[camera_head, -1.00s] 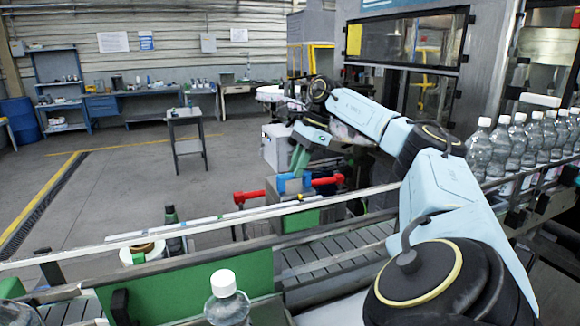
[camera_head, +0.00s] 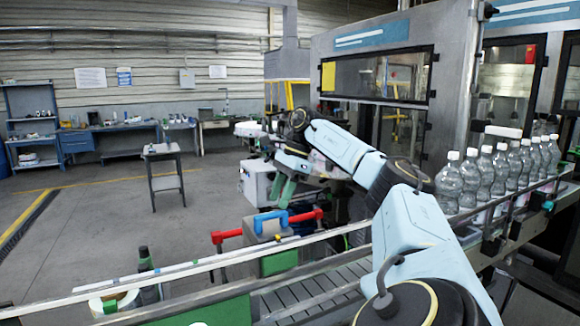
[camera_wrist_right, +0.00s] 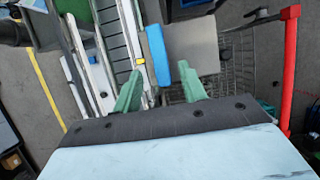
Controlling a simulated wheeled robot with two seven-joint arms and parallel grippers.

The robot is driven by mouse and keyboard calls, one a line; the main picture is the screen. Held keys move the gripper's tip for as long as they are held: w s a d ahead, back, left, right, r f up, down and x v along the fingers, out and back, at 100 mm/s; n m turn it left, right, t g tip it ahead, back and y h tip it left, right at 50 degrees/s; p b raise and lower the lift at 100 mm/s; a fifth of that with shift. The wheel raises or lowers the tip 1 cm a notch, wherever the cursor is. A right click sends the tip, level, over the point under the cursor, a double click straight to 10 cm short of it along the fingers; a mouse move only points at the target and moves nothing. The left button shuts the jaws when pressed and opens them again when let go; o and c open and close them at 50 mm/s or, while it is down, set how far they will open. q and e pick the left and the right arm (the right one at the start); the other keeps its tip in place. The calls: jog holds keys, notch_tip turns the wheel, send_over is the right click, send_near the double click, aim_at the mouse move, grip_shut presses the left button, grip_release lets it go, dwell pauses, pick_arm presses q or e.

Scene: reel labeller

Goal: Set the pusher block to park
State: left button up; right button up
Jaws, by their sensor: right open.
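The pusher block appears to be the grey block (camera_head: 268,238) with a blue handle (camera_head: 270,222) on top, beside the conveyor rail. Red bars (camera_head: 305,217) stick out on both sides of it. In the right wrist view the blue handle (camera_wrist_right: 157,52) lies just beyond and between my fingertips, with the grey block top (camera_wrist_right: 195,45) to its right. My right gripper (camera_head: 279,197) is open, its green fingers pointing down just above the handle; it also shows in the right wrist view (camera_wrist_right: 160,72). I cannot tell whether the fingers touch the handle. My left gripper is out of view.
The conveyor (camera_head: 310,292) with its long rail (camera_head: 190,268) runs across the front. Several clear bottles (camera_head: 485,175) stand in a row at right beside the machine (camera_head: 380,75). Open floor lies behind.

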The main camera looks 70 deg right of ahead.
jog(key=p+v, duration=0.5)
jog(key=v, duration=0.5)
jog(key=shift+r, duration=0.15)
jog(key=shift+s, duration=0.1)
jog(key=shift+d, duration=0.1)
